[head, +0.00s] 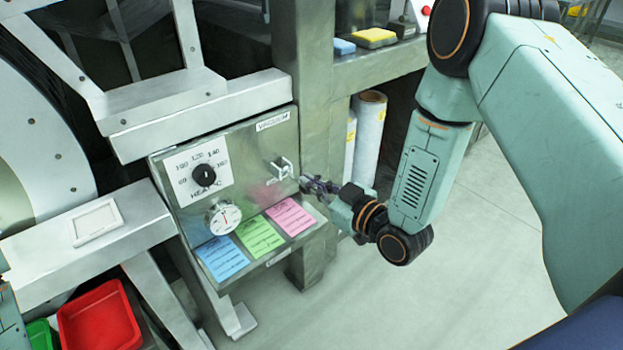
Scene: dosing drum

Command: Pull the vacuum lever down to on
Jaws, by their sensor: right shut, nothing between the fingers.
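The vacuum lever (283,167) is a small pale metal fitting on the right part of the steel control panel (240,150), below the "VACUUM" label (272,121). Whether it is up or down is too small to tell. My right gripper (304,184) is shut and empty, close to the lever at its lower right. I cannot tell whether the fingertips touch it. My left gripper is not in view; only a bit of my left arm shows at the left edge.
A black heat dial (204,175) and a round gauge (223,216) sit left of the lever. Blue, green and pink cards (290,217) lie on a ledge below. A steel post (312,90) stands behind. Red bin (98,318) is at lower left. Floor at lower right is clear.

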